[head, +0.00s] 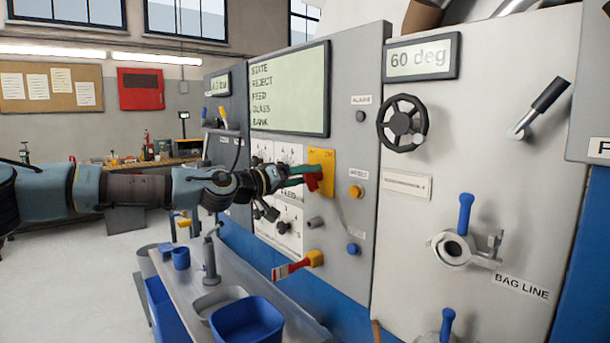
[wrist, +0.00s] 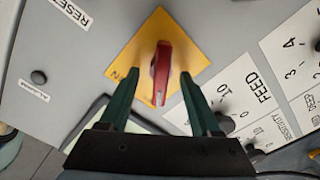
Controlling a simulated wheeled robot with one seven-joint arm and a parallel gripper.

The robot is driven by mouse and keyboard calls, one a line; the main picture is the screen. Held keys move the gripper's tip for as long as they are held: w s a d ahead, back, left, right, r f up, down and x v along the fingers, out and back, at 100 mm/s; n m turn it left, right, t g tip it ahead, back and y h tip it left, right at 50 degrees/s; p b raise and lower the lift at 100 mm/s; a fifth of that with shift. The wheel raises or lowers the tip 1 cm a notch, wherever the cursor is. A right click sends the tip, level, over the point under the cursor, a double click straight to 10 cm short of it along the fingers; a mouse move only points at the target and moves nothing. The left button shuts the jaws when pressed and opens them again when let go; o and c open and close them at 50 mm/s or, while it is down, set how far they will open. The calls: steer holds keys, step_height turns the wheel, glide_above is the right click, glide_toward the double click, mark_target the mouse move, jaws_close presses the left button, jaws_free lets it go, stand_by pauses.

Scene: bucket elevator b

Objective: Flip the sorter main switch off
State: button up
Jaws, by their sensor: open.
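The sorter main switch is a red rotary handle (wrist: 161,70) on a yellow plate (wrist: 158,30), which looks like a diamond in the tilted wrist view. In the head view the red handle (head: 313,183) sits at the lower part of the yellow plate (head: 322,159) on the grey panel. My gripper (wrist: 160,78) is open, its two green fingers on either side of the handle with visible gaps. In the head view my gripper (head: 304,176) reaches the switch from the left and partly covers the plate. Small lettering at the plate's edge is not clearly readable.
A display (head: 290,90) is above the switch. A yellow button (head: 355,191) and blue knob (head: 352,249) are to its right. Dial panels, including FEED (wrist: 250,85), lie beside it.

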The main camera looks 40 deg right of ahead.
jaws_close()
stand_by(0.5)
